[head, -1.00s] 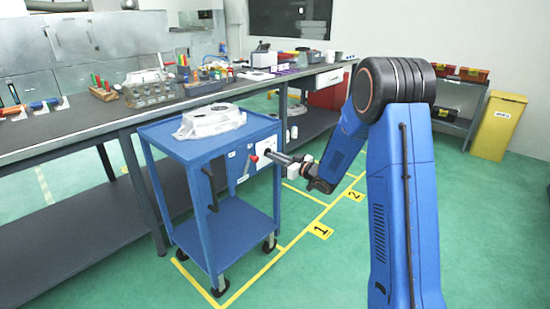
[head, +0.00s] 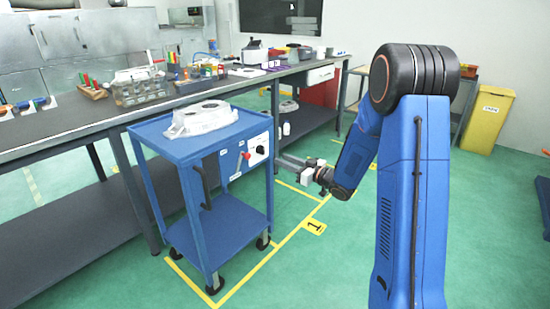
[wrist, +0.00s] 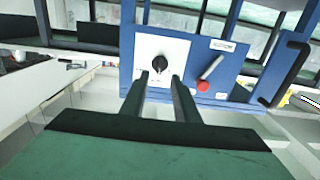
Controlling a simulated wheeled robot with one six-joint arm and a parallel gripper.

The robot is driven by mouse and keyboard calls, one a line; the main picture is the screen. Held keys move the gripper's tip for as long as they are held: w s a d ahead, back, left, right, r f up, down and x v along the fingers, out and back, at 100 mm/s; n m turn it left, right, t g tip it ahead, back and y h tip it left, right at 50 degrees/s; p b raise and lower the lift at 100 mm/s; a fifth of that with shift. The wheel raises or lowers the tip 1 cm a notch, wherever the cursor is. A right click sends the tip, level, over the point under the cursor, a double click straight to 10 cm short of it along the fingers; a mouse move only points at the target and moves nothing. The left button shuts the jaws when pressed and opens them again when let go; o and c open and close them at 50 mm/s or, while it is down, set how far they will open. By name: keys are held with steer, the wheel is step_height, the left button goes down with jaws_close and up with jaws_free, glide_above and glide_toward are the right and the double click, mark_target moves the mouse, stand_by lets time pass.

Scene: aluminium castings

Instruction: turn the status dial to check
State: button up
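The status dial (head: 260,149) is a black knob on a white panel (head: 257,158) on the blue cart's side. In the wrist view, the dial (wrist: 159,66) sits near the panel's middle, with a dark grip pointing to the right; its printed marks are too small to read. My gripper (head: 283,160) is to the right of the panel in the head view, apart from it. In the wrist view, my gripper (wrist: 160,78) has its two fingers spread with a gap between them, empty, lined up below the dial.
A red-knobbed lever (wrist: 211,68) is beside the dial. The blue cart (head: 207,150) carries a pale casting (head: 202,118) and has a black handle (head: 202,187). A long workbench (head: 90,131) runs behind it. The green floor (head: 330,265) in front is clear.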

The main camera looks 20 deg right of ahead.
steer(key=v, duration=0.8)
steer(key=shift+r, duration=0.1)
steer(key=s+d+r+m+g+h, duration=0.3)
steer(key=s+d+r+m+h, duration=0.2)
steer(key=s+r+h, duration=0.55)
steer(key=s+a+f+g, duration=0.1)
steer(key=s+a+g, duration=0.1)
steer(key=s, duration=0.8)
steer(key=s+a+f+m+g, duration=0.1)
steer(key=s+a+g, duration=0.1)
steer(key=s, duration=0.9)
steer(key=s+a+f+m+g, duration=0.1)
steer(key=s+a, duration=0.3)
steer(key=s, duration=0.6)
steer(key=shift+s+a+f+g, duration=0.2)
steer(key=shift+s+f+g, duration=0.25)
steer(key=shift+g, duration=0.45)
steer(key=shift+w+f, duration=0.1)
